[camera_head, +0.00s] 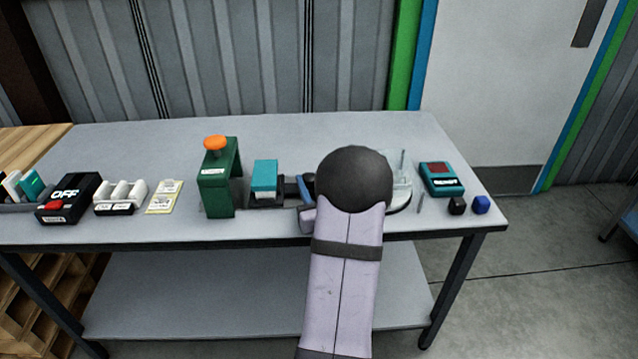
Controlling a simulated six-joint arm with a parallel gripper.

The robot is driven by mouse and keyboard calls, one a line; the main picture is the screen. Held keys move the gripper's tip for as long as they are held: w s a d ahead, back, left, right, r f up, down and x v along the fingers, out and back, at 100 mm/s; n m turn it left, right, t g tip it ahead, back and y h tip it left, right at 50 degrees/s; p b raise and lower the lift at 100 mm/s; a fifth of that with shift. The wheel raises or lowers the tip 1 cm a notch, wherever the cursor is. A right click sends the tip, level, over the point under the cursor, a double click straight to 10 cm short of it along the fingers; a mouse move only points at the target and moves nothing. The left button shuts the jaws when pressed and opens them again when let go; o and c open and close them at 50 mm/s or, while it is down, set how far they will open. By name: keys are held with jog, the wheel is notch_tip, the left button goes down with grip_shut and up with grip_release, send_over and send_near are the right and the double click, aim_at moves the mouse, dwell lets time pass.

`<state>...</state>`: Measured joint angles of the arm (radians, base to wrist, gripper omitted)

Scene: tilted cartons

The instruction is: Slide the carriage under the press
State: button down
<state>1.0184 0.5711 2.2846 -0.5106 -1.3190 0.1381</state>
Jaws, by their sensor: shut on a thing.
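The press (237,185) is a green upright frame with an orange knob on top, standing left of the middle of the table. The carriage (266,201) is a dark low base bearing a teal block (265,178). It sits just right of the press, outside its opening. My gripper (290,190) is at the carriage's right end, shut on the carriage. My own arm comes up from the front and hides much of the gripper and the exact place of the grip.
Left of the press are a yellowish card (165,197), white cylinders (122,192) and a black OFF box (68,199). The table's front edge is close.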

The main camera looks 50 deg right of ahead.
aim_at(269, 192)
jog(key=w+a+b, duration=0.1)
jog(key=w+a, duration=0.7)
jog(key=shift+b, duration=0.4)
jog(key=shift+a+r, duration=0.1)
jog(key=c, duration=1.3)
grip_release()
jog(key=shift+w, duration=0.1)
jog(key=shift+s, duration=0.2)
